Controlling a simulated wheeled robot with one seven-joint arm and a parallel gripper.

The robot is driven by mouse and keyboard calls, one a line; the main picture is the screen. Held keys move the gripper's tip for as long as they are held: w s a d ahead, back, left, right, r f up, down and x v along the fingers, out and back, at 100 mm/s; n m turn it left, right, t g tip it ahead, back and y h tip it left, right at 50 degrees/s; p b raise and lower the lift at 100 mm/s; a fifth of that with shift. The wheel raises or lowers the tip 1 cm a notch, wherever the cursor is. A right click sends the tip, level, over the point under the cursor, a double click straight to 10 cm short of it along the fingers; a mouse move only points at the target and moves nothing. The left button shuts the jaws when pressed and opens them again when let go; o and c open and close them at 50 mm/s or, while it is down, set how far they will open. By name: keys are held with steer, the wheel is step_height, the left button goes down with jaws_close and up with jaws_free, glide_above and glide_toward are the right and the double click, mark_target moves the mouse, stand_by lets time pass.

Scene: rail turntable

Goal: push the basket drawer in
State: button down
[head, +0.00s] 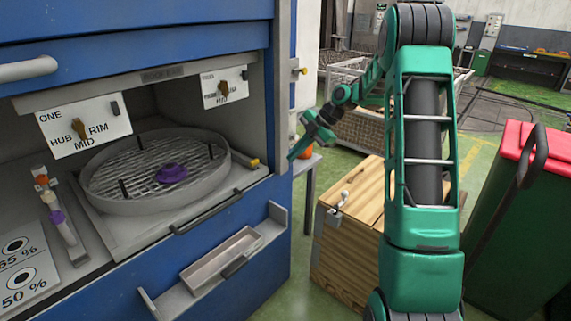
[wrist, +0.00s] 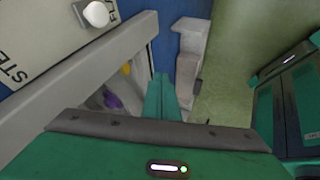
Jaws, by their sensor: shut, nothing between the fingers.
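The basket drawer (head: 112,231) is a grey slide-out base in the blue cabinet, with a dark bar handle (head: 205,212) along its front edge. A round grey wire basket (head: 103,203) sits on it, with a purple knob (head: 172,173) in the middle. How far the drawer stands out is hard to tell. My gripper (head: 292,157) is shut and empty, just right of the cabinet's front edge, apart from the handle. In the wrist view its closed green fingers (wrist: 162,97) point at the cabinet, and a purple piece (wrist: 112,102) shows left of them.
Below, a pale tray (head: 218,262) juts from the cabinet front between two grey brackets. White dial panels (head: 83,125) hang above the basket. Tubes stand in a rack (head: 60,220) at left. A wooden crate (head: 345,245) and a red-lidded green bin (head: 515,230) stand at right.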

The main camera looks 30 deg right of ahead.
glide_above(199, 215)
steer(key=s+d, duration=0.5)
steer(key=d, duration=0.3)
steer(key=x, duration=1)
steer(key=shift+w+r, duration=0.15)
